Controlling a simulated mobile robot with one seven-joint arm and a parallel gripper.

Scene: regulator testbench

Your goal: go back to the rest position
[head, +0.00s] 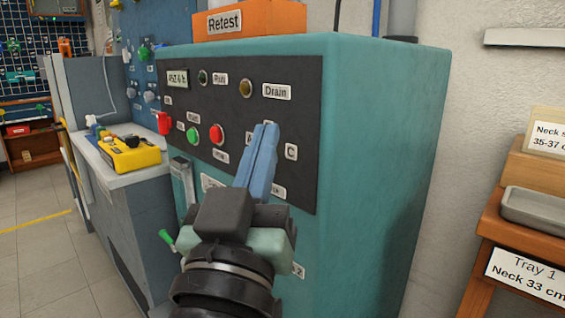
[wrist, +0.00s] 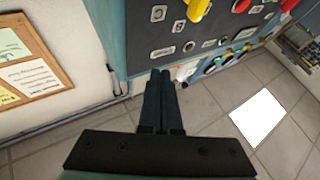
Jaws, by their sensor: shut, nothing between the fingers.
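My gripper (head: 265,130) is shut and empty, its blue fingers together. In the head view it stands in front of the dark control panel (head: 295,110) of the teal cabinet (head: 385,150), hiding part of the panel's lower right, including the label beside "C". I cannot tell whether the fingertips touch the panel. In the wrist view the shut fingers (wrist: 164,75) show against the tiled floor and the cabinet's lower edge.
An orange "Retest" box (head: 265,18) sits on the cabinet. A bench with a yellow device (head: 130,152) is to the left. A wooden stand with a grey tray (head: 535,207) is at right. Floor (head: 40,265) is clear at left. A noticeboard (wrist: 30,62) hangs on the wall.

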